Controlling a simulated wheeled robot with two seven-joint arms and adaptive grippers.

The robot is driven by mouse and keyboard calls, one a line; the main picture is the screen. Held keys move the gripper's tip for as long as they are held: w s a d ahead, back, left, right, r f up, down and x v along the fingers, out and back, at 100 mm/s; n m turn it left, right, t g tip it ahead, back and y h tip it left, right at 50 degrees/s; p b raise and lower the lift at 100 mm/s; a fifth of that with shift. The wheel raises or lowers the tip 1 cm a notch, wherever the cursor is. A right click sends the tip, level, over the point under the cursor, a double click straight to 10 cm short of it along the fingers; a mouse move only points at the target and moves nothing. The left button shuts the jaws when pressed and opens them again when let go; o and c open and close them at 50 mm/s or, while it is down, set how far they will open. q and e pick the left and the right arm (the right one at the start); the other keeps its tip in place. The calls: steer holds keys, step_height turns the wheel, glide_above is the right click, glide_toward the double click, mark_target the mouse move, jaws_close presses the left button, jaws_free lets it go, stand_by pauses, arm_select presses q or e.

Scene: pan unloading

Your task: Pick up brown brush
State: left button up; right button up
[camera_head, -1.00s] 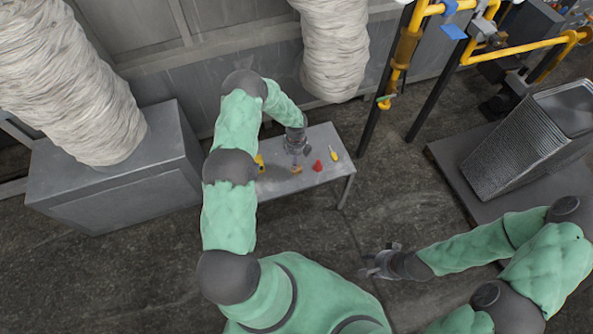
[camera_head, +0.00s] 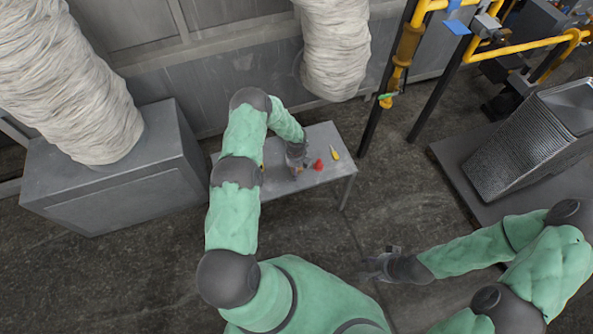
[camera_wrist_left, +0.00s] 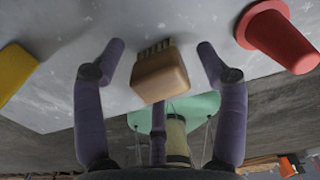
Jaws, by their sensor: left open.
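The brown brush (camera_wrist_left: 160,74) shows in the left wrist view as a tan wooden block with dark bristles, on the grey table (camera_head: 325,172). My left gripper (camera_wrist_left: 158,52) is open, with one finger on each side of the brush and visible gaps between. In the head view the left gripper (camera_head: 297,160) is over the table and mostly hides the brush. My right gripper (camera_head: 375,266) hangs over the floor, away from the table; its finger opening is too small to tell.
A red cone-shaped object (camera_head: 319,165) is right of the brush, and a yellow-handled tool (camera_head: 335,153) lies beyond it. A yellow object (camera_wrist_left: 14,70) lies on the other side of the brush.

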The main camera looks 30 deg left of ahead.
arm_select(q)
steer(key=shift+c, duration=0.3)
steer(key=c, duration=1.3)
steer(key=shift+r, duration=0.1)
steer(key=shift+c, duration=0.2)
steer(key=shift+r+p, duration=0.3)
steer(key=shift+r, duration=0.25)
step_height(320, 180, up, 3)
steer(key=shift+s+d+p, duration=0.1)
steer(key=shift+d+p, duration=0.05)
steer(key=shift+p, duration=0.55)
steer(key=s+d+r+p, duration=0.2)
steer(key=s+d+r, duration=0.5)
steer(key=d, duration=0.4)
steer(key=shift+s+d+r+p, duration=0.2)
steer(key=shift+d+r+p, duration=0.1)
steer(key=shift+r, duration=0.6)
steer(key=shift+a, duration=0.1)
steer(key=shift+o, duration=0.7)
